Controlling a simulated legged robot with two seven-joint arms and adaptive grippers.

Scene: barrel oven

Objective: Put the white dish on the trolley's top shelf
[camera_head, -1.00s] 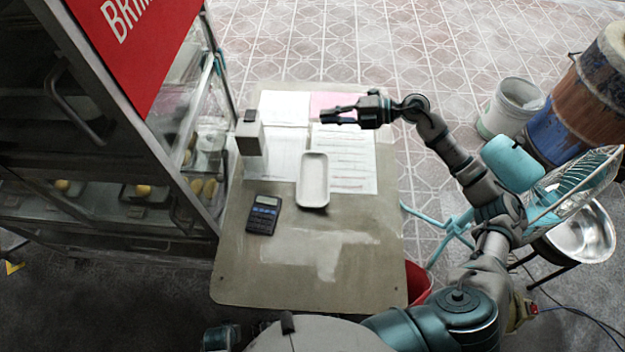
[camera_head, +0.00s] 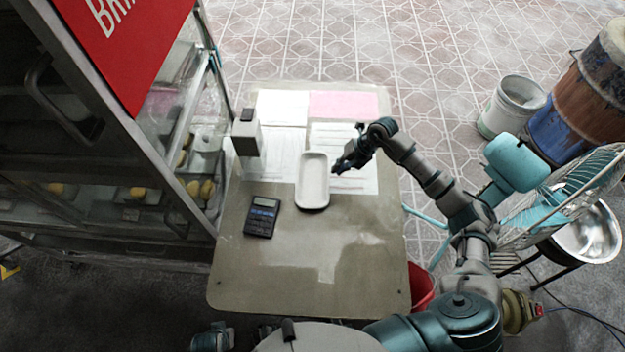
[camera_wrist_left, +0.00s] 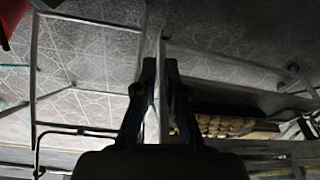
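The white dish (camera_head: 313,188), a long shallow tray, lies on the table (camera_head: 270,280), partly over the papers. My right gripper (camera_head: 337,168) is low at the dish's right long edge, fingers pointing left. I cannot tell whether it touches the dish or how wide its fingers are.
A calculator (camera_head: 262,216) and a small grey box (camera_head: 247,137) are left of the dish. A glass cabinet (camera_head: 190,150) with bread stands at the left. A fan (camera_head: 575,190), a bucket (camera_head: 512,105) and a barrel (camera_head: 590,95) are at the right. The table's near part is clear.

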